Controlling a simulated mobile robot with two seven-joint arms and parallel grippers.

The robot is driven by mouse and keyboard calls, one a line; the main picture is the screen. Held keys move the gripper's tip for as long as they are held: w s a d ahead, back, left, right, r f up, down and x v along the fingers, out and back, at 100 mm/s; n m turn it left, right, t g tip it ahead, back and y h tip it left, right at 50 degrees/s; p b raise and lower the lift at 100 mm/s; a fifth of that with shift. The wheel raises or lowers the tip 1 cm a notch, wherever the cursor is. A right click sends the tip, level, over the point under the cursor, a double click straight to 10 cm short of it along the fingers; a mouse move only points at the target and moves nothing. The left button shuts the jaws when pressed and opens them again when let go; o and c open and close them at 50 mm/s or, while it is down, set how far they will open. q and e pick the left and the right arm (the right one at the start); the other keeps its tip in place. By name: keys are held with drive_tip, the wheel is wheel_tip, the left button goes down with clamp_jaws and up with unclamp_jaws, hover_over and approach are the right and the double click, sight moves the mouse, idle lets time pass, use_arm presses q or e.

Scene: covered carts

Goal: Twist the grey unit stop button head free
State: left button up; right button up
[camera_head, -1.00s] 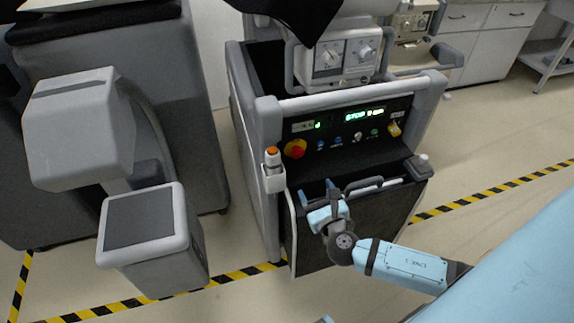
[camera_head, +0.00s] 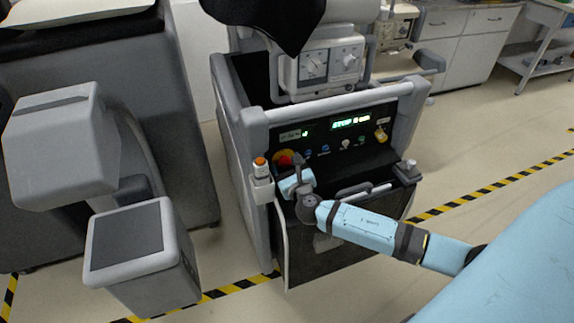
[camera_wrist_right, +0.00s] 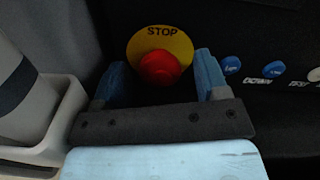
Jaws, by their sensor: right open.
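The grey unit (camera_head: 240,165) stands in the middle of the head view, with a dark control panel (camera_head: 325,150) on its front. Its stop button is a red mushroom head (camera_wrist_right: 159,68) on a yellow disc (camera_wrist_right: 141,46) marked STOP. In the head view the red head (camera_head: 284,159) is partly covered by my right gripper (camera_head: 291,170). In the right wrist view my right gripper (camera_wrist_right: 160,80) is open, with one blue finger on each side of the red head and slightly below it. I cannot tell whether the fingers touch it. My left gripper is not in view.
A holder with an orange-topped handpiece (camera_head: 262,180) sits left of the button. Blue buttons (camera_wrist_right: 273,69) and a green display (camera_head: 351,122) lie to its right. A yellow tag (camera_head: 381,134) hangs at the panel's right. Another grey machine (camera_head: 65,150) stands at the left.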

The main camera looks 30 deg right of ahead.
drive_tip(key=shift+w, duration=0.1)
drive_tip(key=c, duration=0.9)
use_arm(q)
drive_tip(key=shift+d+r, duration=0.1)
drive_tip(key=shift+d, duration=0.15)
use_arm(e)
drive_tip(key=shift+c, duration=0.2)
drive_tip(key=shift+m, duration=0.3)
drive_tip(key=m+b, duration=0.1)
drive_tip(key=m, duration=0.2)
drive_tip(key=shift+f, duration=0.1)
drive_tip(key=shift+m+b, duration=0.4)
drive_tip(key=shift+m, duration=0.8)
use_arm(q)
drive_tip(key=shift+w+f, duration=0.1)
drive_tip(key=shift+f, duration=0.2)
use_arm(e)
drive_tip(key=shift+m, duration=0.3)
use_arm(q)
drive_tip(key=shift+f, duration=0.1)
